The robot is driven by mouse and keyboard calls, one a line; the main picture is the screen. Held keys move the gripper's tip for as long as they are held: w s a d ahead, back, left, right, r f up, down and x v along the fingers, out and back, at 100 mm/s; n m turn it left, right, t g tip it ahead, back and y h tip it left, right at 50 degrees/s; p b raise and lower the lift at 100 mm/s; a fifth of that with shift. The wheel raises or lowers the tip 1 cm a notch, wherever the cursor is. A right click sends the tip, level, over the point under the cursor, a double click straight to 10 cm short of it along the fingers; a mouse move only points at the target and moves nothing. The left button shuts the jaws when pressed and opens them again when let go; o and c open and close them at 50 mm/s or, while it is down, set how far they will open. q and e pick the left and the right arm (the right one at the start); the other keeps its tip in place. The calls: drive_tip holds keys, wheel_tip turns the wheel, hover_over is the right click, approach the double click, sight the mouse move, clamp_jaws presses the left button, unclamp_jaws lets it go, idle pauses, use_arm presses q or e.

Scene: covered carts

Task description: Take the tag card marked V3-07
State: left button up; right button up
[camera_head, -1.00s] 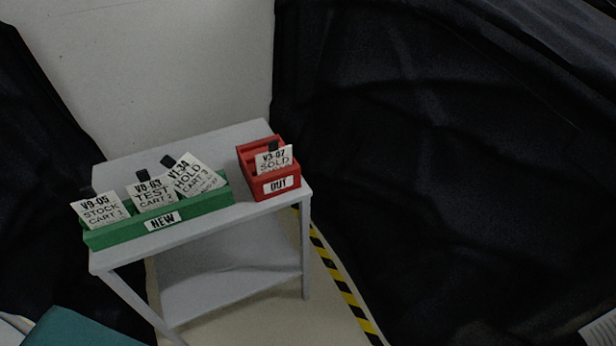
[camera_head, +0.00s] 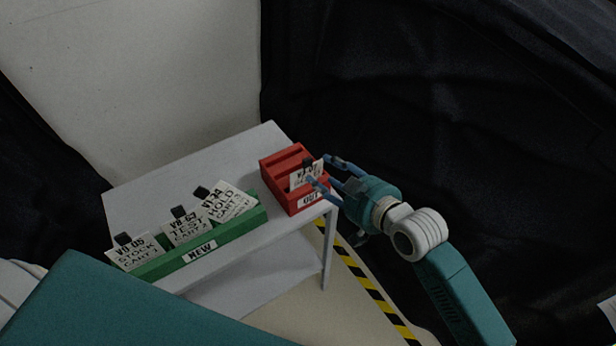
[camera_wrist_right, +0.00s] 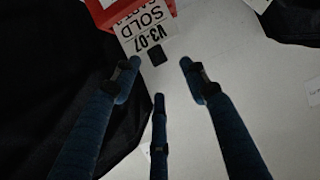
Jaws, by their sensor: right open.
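The tag card V3-07 (camera_head: 301,178), white with the word SOLD and a black tab on top, stands in the red OUT box (camera_head: 296,203) at the right of the grey cart. My right gripper (camera_head: 321,171) has come in from the right and its fingers are spread beside the card's upper part. In the right wrist view, the card (camera_wrist_right: 148,38) is upside down, and its black tab (camera_wrist_right: 157,77) lies between the open fingertips (camera_wrist_right: 160,72). The lower part of the card is inside the box. My left gripper is out of view.
A green NEW box (camera_head: 225,235) on the grey cart (camera_head: 195,165) holds several other tag cards. The cart top behind it is bare. Dark covers (camera_head: 420,90) hang close at right. Yellow-black tape (camera_head: 370,286) marks the floor.

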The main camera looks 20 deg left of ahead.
sight(309, 163)
drive_tip(key=x, duration=0.3)
drive_tip(key=shift+w+a+p, duration=0.1)
drive_tip(key=shift+a+p, duration=0.15)
drive_tip(key=shift+p, duration=0.15)
drive_tip(key=shift+w+a+f+p, duration=0.15)
drive_tip(key=shift+w+a+p, duration=0.1)
drive_tip(key=shift+w+p, duration=0.05)
drive_tip(key=x, duration=0.3)
drive_tip(key=shift+w+d+f+p, duration=0.1)
drive_tip(key=shift+f+p, duration=0.1)
drive_tip(key=shift+p, duration=0.2)
drive_tip(key=shift+w+a+f, duration=0.15)
drive_tip(key=shift+a, duration=0.1)
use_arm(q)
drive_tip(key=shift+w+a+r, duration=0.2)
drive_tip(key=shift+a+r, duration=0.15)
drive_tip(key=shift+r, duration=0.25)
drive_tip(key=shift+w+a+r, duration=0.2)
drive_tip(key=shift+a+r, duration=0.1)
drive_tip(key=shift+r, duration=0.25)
use_arm(e)
drive_tip(key=shift+d, duration=0.15)
drive_tip(key=shift+c, duration=0.5)
